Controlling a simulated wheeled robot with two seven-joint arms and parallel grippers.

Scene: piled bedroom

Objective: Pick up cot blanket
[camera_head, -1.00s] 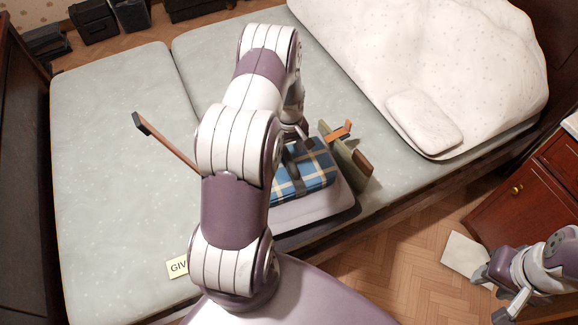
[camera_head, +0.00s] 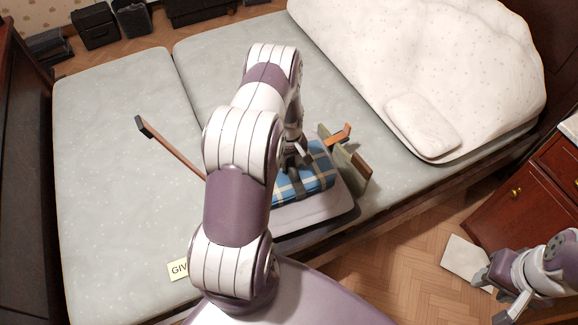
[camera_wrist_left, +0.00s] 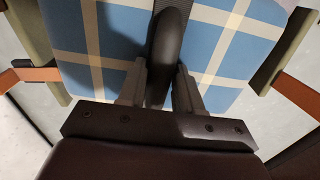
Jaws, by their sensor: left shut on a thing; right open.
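The cot blanket is a folded blue-and-cream plaid bundle (camera_head: 318,182) with a dark strap, on the bed in the head view. It fills the top of the left wrist view (camera_wrist_left: 105,45). My left gripper (camera_head: 302,154) is above it, partly hidden by my arm. In the left wrist view, its fingers (camera_wrist_left: 160,75) are shut on the dark strap handle (camera_wrist_left: 168,45) of the blanket. My right gripper (camera_head: 496,293) is open and empty at the lower right, away from the bed.
The blanket sits over a pale flat pad (camera_head: 310,212), between wooden boards with orange strips (camera_head: 344,158). A long brown strip (camera_head: 172,148) sticks out to the left. A white quilt (camera_head: 440,60) and small pillow (camera_head: 423,122) lie at right. A red-brown cabinet (camera_head: 530,205) stands right.

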